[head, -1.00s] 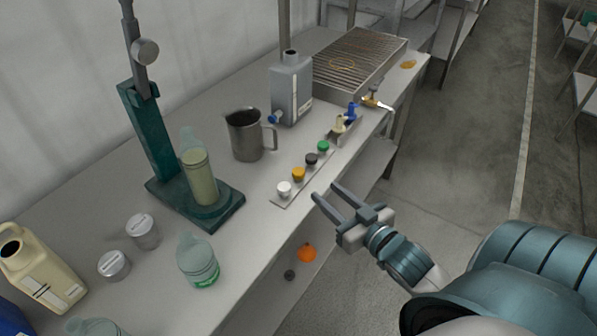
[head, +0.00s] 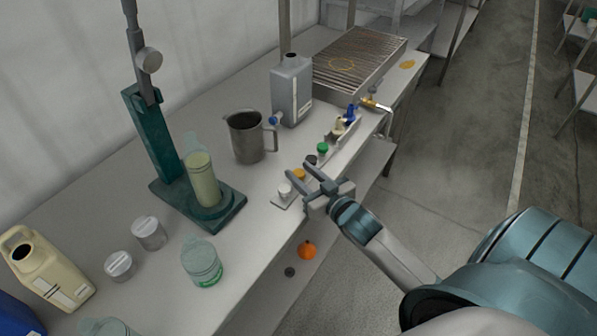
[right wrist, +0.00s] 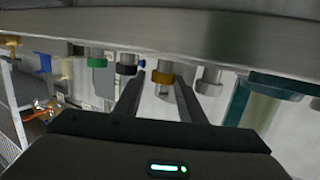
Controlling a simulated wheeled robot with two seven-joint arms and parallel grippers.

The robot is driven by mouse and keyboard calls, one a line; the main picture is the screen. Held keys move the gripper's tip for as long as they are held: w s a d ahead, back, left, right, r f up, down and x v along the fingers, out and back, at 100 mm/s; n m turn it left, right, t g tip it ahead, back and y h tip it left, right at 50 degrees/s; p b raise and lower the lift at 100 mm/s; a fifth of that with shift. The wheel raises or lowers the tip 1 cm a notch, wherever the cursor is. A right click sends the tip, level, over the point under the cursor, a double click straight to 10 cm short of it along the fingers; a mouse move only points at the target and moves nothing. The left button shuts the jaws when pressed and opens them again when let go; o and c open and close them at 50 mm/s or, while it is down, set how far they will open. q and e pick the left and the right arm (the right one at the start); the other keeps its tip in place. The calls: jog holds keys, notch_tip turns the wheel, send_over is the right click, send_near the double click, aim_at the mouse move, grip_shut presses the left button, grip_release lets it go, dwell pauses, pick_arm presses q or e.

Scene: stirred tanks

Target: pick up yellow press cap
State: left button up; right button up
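The yellow press cap (head: 299,174) sits in a row of caps on a narrow light strip (head: 277,204) along the bench's front edge. My right gripper (head: 293,167) is open, with its fingers over the strip and the yellow cap between their tips. In the right wrist view the yellow cap (right wrist: 162,77) shows just beyond the two spread fingertips (right wrist: 160,88), with a gap on either side. The fingers are not closed on it. My left gripper is not in view.
Close neighbours are a white cap (head: 284,190) and a black cap (head: 311,160); a green cap (head: 322,148) is farther along. A metal jug (head: 246,136), grey canister (head: 291,90) and green press stand (head: 160,195) stand behind. Bare bench lies left of the strip.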

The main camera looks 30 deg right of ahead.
aim_at(295, 170)
dwell(0.3)
jog(key=shift+w+a+p, duration=0.1)
jog(key=shift+w+p, duration=0.2)
jog(key=shift+w, duration=0.25)
jog(key=w, duration=0.1)
jog(key=w+p, duration=0.1)
jog(key=shift+w+a+f, duration=0.1)
jog(key=shift+w+f, duration=0.5)
jog(key=shift+w, duration=0.4)
jog(key=shift+c, duration=0.2)
jog(key=c, duration=0.8)
